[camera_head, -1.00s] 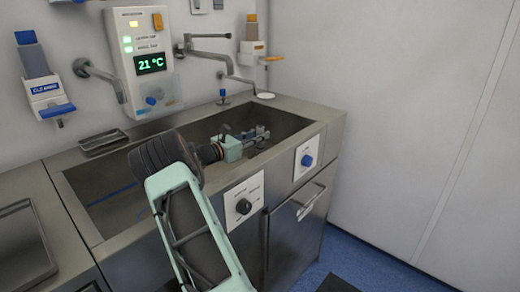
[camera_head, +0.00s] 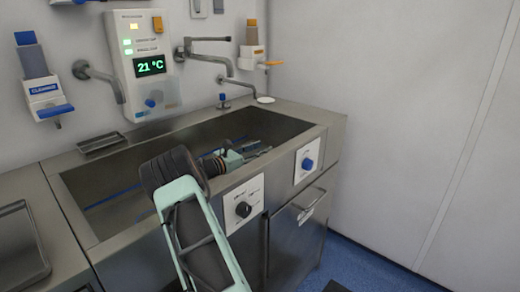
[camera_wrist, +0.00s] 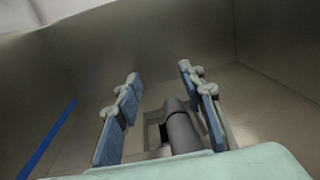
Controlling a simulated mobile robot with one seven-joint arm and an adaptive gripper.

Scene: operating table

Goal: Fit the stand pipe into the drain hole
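My gripper (camera_head: 258,151) is low inside the steel sink (camera_head: 108,213). In the wrist view its two blue-padded fingers (camera_wrist: 159,73) stand apart, so it is open. A dark grey cylinder (camera_wrist: 180,130), which looks like the stand pipe, shows between the fingers, closer to the right one. A clear gap separates it from the left finger. Its lower part is hidden behind my gripper's pale body. A pale square-edged recess (camera_wrist: 153,130) shows beside the cylinder; I cannot tell whether it is the drain hole. The pipe cannot be made out in the head view.
Sink walls surround my gripper, and the front rim lies under my forearm. A blue stripe (camera_wrist: 48,138) runs along the sink. Wall taps (camera_head: 205,50) overhang the back. A small tray (camera_head: 102,142) sits on the back ledge. A control panel (camera_head: 145,62) hangs above.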

